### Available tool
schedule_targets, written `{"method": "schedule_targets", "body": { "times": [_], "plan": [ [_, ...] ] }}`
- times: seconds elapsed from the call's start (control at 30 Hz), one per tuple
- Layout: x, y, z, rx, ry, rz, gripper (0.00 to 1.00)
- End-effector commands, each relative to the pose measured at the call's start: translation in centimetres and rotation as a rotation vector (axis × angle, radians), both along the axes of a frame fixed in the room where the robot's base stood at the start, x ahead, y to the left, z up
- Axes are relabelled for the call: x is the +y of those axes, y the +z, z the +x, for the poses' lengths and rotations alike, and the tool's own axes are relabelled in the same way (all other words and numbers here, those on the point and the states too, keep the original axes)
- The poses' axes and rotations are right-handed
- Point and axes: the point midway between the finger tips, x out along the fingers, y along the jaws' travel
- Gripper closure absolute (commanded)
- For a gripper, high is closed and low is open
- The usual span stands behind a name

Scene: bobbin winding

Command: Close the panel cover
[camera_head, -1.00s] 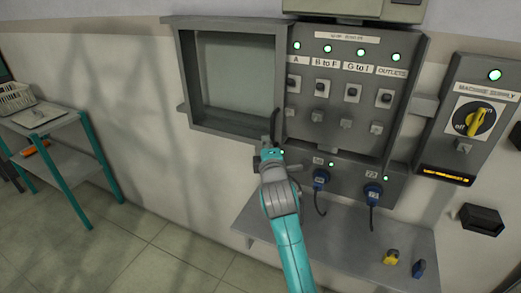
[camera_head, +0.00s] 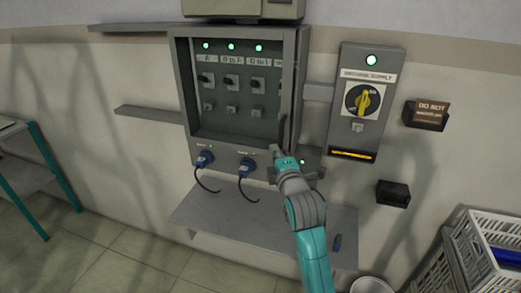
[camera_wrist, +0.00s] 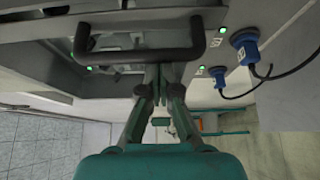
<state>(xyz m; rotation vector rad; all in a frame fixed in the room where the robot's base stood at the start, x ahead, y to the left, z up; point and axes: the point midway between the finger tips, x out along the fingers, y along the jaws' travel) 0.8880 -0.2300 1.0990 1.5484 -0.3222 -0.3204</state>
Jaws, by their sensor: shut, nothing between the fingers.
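The panel cover (camera_head: 181,85), a grey frame with a clear window, lies over the switch panel. The lit lamps and the switches (camera_head: 231,83) show through it. I cannot tell whether its right edge sits flush. Its dark handle (camera_head: 284,130) stands upright at the right edge and crosses the wrist view (camera_wrist: 140,53) as a dark bar. My gripper (camera_head: 277,152) is shut and empty at the handle's lower end. In the wrist view its fingertips (camera_wrist: 160,68) are just by the bar; I cannot tell whether they touch.
Two blue plugs (camera_head: 204,159) with hanging black cables are below the cover. A grey shelf (camera_head: 215,222) juts out under the panel. The machine supply box (camera_head: 343,110) with its yellow switch (camera_head: 364,101) is to the right. White crates (camera_head: 487,265) stand at lower right.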

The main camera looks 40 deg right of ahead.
Motion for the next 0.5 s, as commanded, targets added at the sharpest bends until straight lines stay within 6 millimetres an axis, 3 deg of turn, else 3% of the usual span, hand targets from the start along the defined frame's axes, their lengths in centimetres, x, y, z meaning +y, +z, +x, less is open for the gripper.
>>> {"method": "schedule_targets", "body": {
  "times": [0.2,0.5],
  "plan": [
    [-1.0,0.0,-1.3,0.0,-0.003,-0.001,1.0],
    [-1.3,0.0,-1.6,0.002,-0.006,-0.001,1.0]
  ]
}}
